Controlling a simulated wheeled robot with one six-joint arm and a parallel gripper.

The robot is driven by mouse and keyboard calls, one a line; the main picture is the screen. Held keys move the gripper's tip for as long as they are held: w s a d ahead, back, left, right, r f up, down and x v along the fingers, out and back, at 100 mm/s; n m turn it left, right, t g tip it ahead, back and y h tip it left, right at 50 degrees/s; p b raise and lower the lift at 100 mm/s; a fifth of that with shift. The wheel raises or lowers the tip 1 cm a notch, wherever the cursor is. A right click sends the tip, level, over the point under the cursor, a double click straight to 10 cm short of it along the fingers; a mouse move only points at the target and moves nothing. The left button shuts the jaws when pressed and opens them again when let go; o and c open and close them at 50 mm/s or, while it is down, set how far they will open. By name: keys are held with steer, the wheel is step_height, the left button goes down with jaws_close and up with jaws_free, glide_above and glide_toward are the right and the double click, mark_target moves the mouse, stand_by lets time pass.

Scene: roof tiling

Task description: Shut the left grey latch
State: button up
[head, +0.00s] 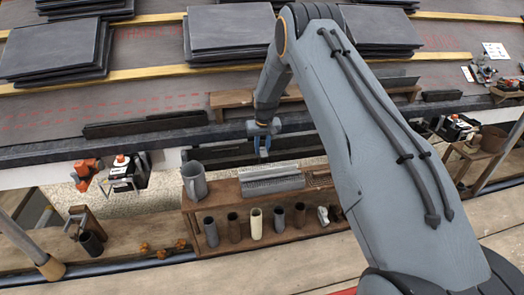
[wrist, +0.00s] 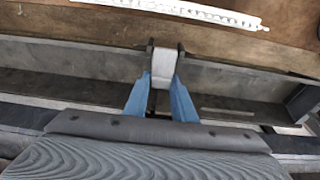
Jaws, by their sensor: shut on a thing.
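A pale grey latch (wrist: 163,62) stands between the blue fingertips of my gripper (wrist: 162,80) in the wrist view. It has a dark bracket around its far end, against a dark grey rail (wrist: 90,58). My gripper is shut on the latch, one finger on each side. In the head view my gripper (head: 263,148) reaches down at the roof's front edge, just behind the wooden rack. The latch is too small and covered to make out there. I cannot tell its exact angle. No second grey latch can be told apart.
A wooden rack (head: 222,240) with several cylinders, a grey jug (head: 194,182) and a ribbed grey block (head: 272,182) stands close in front of my gripper. Stacked slates (head: 230,28) lie on the roof behind. An orange-and-black tool (head: 125,172) is at left.

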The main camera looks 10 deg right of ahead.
mark_target(262, 148)
steer(key=shift+w+f+g+b, duration=0.2)
steer(key=shift+f+g+b, duration=0.3)
steer(key=shift+g+b, duration=0.7)
steer(key=shift+b, duration=0.4)
steer(key=shift+s, duration=0.15)
steer(key=o, duration=1.1)
steer(key=shift+c, duration=0.2)
step_height(262, 148, up, 8)
steer(key=shift+f+p, duration=0.1)
steer(key=shift+p, duration=0.7)
